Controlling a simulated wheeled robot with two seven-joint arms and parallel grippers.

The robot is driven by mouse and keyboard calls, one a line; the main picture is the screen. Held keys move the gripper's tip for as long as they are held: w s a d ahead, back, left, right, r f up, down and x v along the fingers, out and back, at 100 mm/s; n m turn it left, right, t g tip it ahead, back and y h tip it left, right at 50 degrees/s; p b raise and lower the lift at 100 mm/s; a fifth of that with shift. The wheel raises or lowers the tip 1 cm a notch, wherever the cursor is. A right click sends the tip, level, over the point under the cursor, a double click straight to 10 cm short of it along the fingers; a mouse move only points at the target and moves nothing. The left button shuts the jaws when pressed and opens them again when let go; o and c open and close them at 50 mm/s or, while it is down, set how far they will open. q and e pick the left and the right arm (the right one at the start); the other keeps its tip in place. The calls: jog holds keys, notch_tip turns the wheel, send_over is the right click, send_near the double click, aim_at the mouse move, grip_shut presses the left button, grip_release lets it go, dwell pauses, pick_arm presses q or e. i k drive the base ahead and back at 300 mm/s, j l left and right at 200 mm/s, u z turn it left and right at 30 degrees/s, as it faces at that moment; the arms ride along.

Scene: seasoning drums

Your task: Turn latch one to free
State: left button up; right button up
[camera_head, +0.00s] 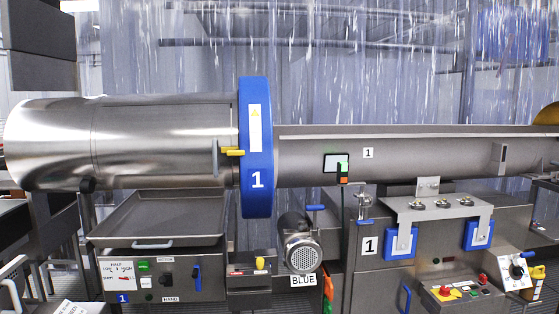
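A large steel drum (160,140) lies on its side at the left. A blue ring (258,190) marked "1" closes around its right end. A small yellow lever (233,152) lies level across the drum's rim by the ring, beside an upright steel bar (215,158). A blue-handled fitting (365,212) sits on the machine front above a white "1" label (370,245). No part is labelled as a latch, so I cannot tell for certain which is latch one. Neither of my grippers is in view.
A steel tray (155,215) sits under the drum, above a control panel (150,280). A long steel trough (420,155) runs right from the ring. A motor (300,245) projects below it. Two blue pads (400,243) (478,234) hang from a bracket at the right.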

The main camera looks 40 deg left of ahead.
aim_at(233, 152)
jog(key=i+u, duration=0.4)
jog(key=i+l+u, duration=0.25)
jog(key=i+u, duration=0.2)
jog(key=i+l+u, duration=0.4)
jog(key=i, duration=0.15)
jog(key=i+l+u, duration=0.65)
jog(key=l+u, duration=0.15)
jog(key=l, duration=0.2)
